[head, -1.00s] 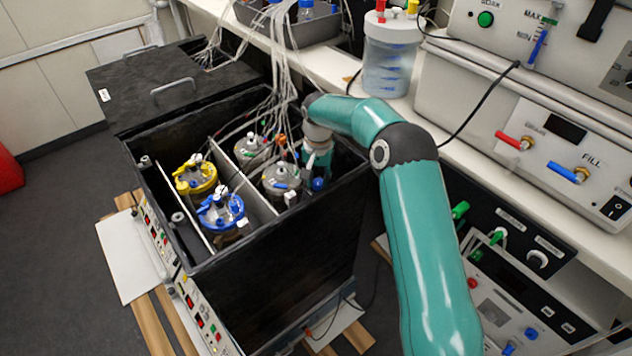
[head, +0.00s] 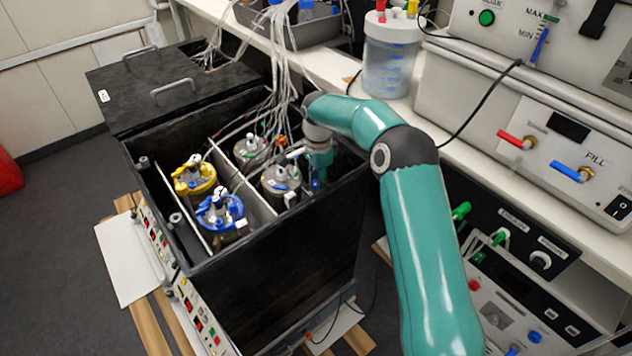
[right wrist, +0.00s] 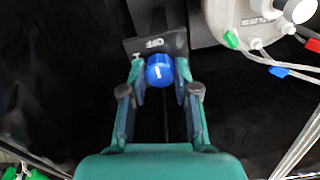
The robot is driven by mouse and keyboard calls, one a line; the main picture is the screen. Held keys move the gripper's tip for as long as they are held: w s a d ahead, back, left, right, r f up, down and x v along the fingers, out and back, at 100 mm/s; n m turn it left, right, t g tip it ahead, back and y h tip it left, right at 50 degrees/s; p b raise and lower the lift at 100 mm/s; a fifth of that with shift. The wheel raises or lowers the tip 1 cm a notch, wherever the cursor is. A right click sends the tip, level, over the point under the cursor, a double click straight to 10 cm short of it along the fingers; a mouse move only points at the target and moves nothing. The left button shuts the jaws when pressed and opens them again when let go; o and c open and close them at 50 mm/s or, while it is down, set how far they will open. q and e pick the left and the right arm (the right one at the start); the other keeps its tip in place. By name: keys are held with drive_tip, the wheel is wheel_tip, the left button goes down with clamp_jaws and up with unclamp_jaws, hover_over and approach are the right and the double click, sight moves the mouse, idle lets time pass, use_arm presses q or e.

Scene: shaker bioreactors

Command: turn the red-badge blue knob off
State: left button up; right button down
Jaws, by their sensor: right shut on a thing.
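The blue knob (right wrist: 160,74) is a round blue cap with a short white line on it, in the right wrist view. It sits just below a dark plate (right wrist: 155,43) whose lettering reads OFF upside down; the white line points roughly toward that plate. My right gripper (right wrist: 160,80) is shut on the knob, one finger on each side. In the head view the right gripper (head: 317,177) reaches down inside the black box, and the knob is mostly hidden there. I see no red badge beside the knob. My left gripper is out of view.
Vessels with a yellow lid (head: 195,177) and a blue lid (head: 220,210) stand in the black box (head: 290,245). A metal-lidded vessel (head: 281,179) is close beside my right gripper. Many tubes hang over the box. A white bench (head: 330,66) runs behind it.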

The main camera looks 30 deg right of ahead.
drive_tip(key=shift+a+m, duration=0.15)
drive_tip(key=shift+m, duration=0.15)
drive_tip(key=c, duration=0.9)
unclamp_jaws()
drive_tip(key=shift+o, duration=0.2)
drive_tip(key=shift+w+r, duration=0.1)
drive_tip(key=shift+r, duration=0.45)
wheel_tip(320, 180, up, 11)
drive_tip(key=shift+f, duration=0.15)
